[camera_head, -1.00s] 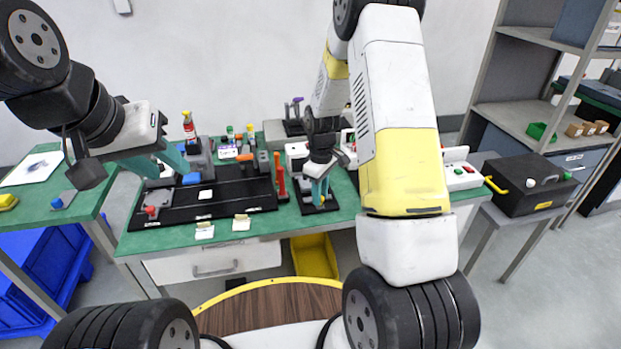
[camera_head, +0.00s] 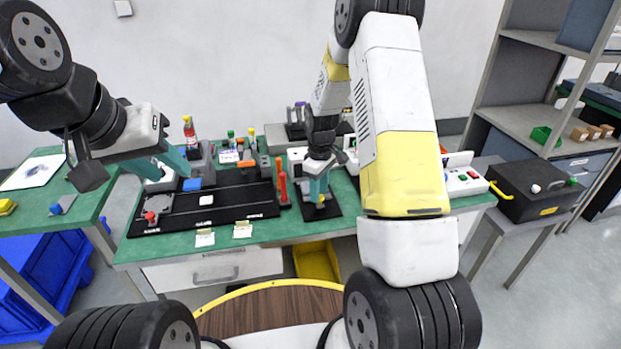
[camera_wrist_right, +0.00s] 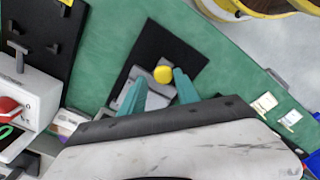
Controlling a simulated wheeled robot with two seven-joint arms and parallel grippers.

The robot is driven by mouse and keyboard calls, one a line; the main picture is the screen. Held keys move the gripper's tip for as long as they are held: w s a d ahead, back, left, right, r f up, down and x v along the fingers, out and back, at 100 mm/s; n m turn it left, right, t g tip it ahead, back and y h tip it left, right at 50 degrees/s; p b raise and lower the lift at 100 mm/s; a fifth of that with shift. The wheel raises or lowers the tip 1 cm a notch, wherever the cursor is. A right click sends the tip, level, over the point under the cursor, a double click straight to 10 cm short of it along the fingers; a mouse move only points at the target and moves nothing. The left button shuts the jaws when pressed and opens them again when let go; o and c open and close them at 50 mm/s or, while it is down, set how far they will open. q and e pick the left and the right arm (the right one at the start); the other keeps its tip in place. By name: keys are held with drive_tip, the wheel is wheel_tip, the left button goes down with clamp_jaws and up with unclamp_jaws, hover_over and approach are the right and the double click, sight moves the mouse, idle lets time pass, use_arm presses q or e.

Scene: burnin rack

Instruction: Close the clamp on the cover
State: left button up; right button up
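My right gripper (camera_head: 318,198) is over a small black base plate (camera_head: 331,210) on the green bench. In the right wrist view its two teal fingers (camera_wrist_right: 160,80) are apart. A round yellow knob (camera_wrist_right: 163,75) shows between and just beyond the fingertips, above a grey block (camera_wrist_right: 150,91) on the plate. I cannot tell whether the fingers touch the knob. Which part is the clamp or the cover is not clear; the fingers partly hide the fixture. My left gripper (camera_head: 164,163) is open and empty above the left of the bench.
A long black board (camera_head: 230,202) with a red-knobbed grey block (camera_head: 151,217) lies left. Orange-red upright handles (camera_head: 282,188) stand between it and the plate. A white box with buttons (camera_head: 464,180) is at right. Paper tags (camera_head: 204,238) lie along the bench's front edge.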

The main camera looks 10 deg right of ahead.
drive_tip(key=shift+o, duration=0.5)
drive_tip(key=shift+s, duration=0.1)
drive_tip(key=shift+r, duration=3.85)
drive_tip(key=shift+r, duration=0.25)
drive_tip(key=s+r+m+t+y, duration=0.1)
drive_tip(key=s+r+m, duration=0.1)
drive_tip(key=s+r, duration=0.45)
drive_tip(key=s+r+m+t, duration=0.2)
drive_tip(key=s+r, duration=0.2)
drive_tip(key=r, duration=0.6)
drive_tip(key=s+a+r+m+t, duration=0.1)
drive_tip(key=s+r+m, duration=0.1)
drive_tip(key=s, duration=0.6)
drive_tip(key=s+a+r+m+t+y, duration=0.1)
drive_tip(key=s+r+m+t, duration=0.1)
drive_tip(key=s+r, duration=0.2)
drive_tip(key=s, duration=0.3)
drive_tip(key=shift+s+m, duration=0.4)
